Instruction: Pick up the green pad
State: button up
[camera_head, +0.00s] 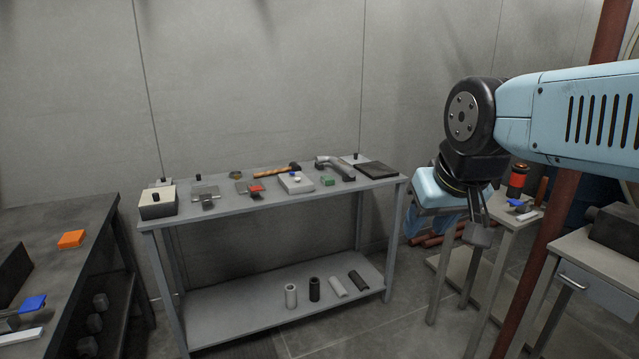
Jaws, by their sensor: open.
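A small green pad (327,181) lies on the top of the grey metal table (262,206), toward its right half and near the front edge. It sits just right of a light grey box-like device and in front of a grey curved-handled tool. My gripper (477,232) hangs off the right end of this table, well apart from the pad. It is open, and I see nothing held in it. Its fingers are small and partly overlap the background.
Near the pad are a light grey device (297,184), a grey curved tool (335,167), a black plate (376,170) and an orange-handled hammer (277,170). Several cylinders (314,289) stand or lie on the lower shelf. A dark bench (60,214) stands left; a red-brown post (545,250) stands right.

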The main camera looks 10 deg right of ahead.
aim_at(326, 180)
jog(key=z, duration=0.15)
jog(key=i, duration=1)
jog(key=z, duration=0.4)
jog(key=i, duration=1.5)
